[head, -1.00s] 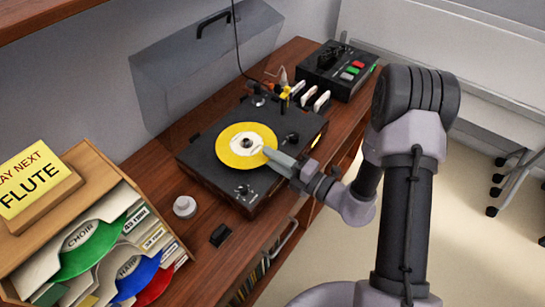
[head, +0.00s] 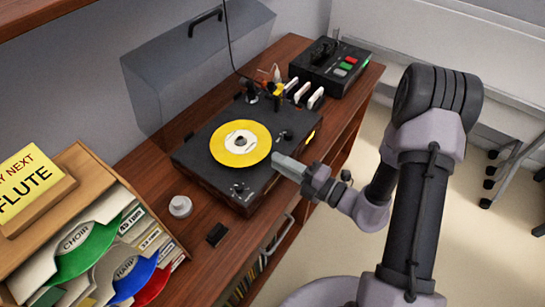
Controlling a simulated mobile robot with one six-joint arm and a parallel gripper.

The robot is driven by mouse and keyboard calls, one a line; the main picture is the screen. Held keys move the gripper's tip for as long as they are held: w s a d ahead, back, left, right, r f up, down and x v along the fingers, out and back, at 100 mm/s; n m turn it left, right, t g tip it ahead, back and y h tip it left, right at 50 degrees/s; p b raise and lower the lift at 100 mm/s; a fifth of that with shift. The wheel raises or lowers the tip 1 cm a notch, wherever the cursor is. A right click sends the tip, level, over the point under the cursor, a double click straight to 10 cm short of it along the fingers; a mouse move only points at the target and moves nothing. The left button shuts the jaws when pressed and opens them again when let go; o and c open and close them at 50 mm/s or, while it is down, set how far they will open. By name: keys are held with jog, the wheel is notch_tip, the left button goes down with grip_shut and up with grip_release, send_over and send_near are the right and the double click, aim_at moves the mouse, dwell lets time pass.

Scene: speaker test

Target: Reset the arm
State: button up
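A black turntable (head: 197,162) stands on the wooden cabinet top, with a yellow record (head: 220,150) with a white centre lying flat on it. My gripper (head: 279,160) is at the record's right side, by the turntable's right edge in the picture. Its fingers show as one grey block from this angle, so I cannot tell whether they are open or shut. I see nothing clearly held. A small yellow and black part (head: 276,90) stands at the turntable's back corner. I cannot make out whether it belongs to the record player's arm.
A black box with coloured buttons (head: 330,67) stands at the back right. A tinted lid (head: 190,75) rises behind the turntable. A wooden record bin (head: 85,165) with coloured dividers and a "FLUTE" sign (head: 28,182) is at left. A round knob (head: 180,206) lies in front.

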jog(key=shift+v, duration=1.2)
